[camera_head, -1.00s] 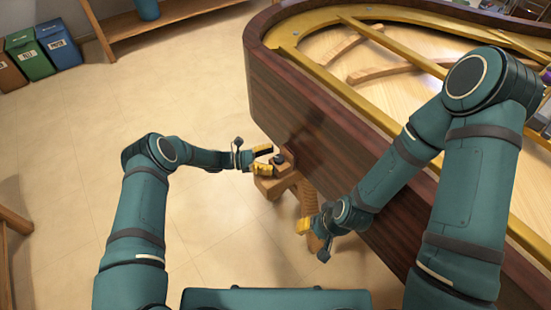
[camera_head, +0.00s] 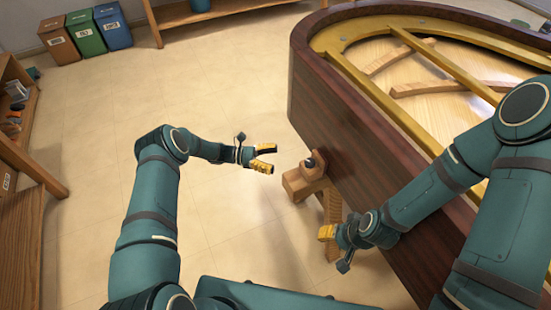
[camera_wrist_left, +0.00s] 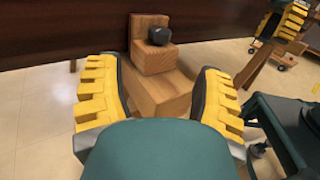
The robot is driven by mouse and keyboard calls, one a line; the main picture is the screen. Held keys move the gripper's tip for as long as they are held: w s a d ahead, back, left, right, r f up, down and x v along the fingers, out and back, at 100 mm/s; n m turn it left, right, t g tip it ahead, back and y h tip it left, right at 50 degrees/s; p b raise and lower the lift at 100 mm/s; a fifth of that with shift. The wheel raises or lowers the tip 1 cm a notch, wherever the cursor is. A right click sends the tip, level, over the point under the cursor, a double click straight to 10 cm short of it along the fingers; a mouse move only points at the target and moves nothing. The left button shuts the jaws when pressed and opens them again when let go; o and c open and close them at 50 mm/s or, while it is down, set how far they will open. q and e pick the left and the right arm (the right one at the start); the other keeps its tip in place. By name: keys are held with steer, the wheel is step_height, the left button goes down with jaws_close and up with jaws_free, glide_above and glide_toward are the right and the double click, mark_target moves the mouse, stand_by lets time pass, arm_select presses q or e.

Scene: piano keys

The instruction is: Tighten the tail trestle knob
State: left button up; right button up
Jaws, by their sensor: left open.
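The tail trestle (camera_head: 300,184) is a light wooden support at the dark piano case's side, with a small dark knob (camera_head: 311,162) on its upper part. In the left wrist view, the knob (camera_wrist_left: 160,36) sits on the wooden block, beyond the fingertips and roughly centred between them. My left gripper (camera_head: 271,159) is open and empty, with a clear gap between it and the knob, to the knob's left in the head view. My right gripper (camera_head: 327,232) is below the knob in the head view, by the trestle leg; its jaw opening is not clear.
The piano case (camera_head: 350,125) fills the right side, with a gold frame (camera_head: 372,90) on top. A wooden shelf (camera_head: 22,215) stands at the left edge. Several bins, one of them blue (camera_head: 112,28), stand at the back left. The floor between shelf and piano is clear.

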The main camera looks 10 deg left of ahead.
arm_select(q)
steer(key=s+t, duration=0.1)
steer(key=t, duration=0.1)
steer(key=n+t+y+p, duration=0.4)
steer(key=n+t+y, duration=0.2)
steer(key=n+t, duration=0.4)
glide_toward(306, 164)
steer(key=shift+m+t, duration=0.3)
steer(key=shift+m, duration=0.1)
steer(key=b+x, duration=0.1)
steer(key=x, duration=0.3)
steer(key=b+x, duration=0.2)
steer(key=x, duration=0.3)
steer(key=shift+d+f, duration=0.25)
steer(key=shift+d, duration=0.1)
steer(key=shift+w+d, duration=0.4)
steer(key=shift+w, duration=0.15)
steer(key=c, duration=1.1)
steer(key=shift+r, duration=0.1)
steer(key=shift+c, duration=0.2)
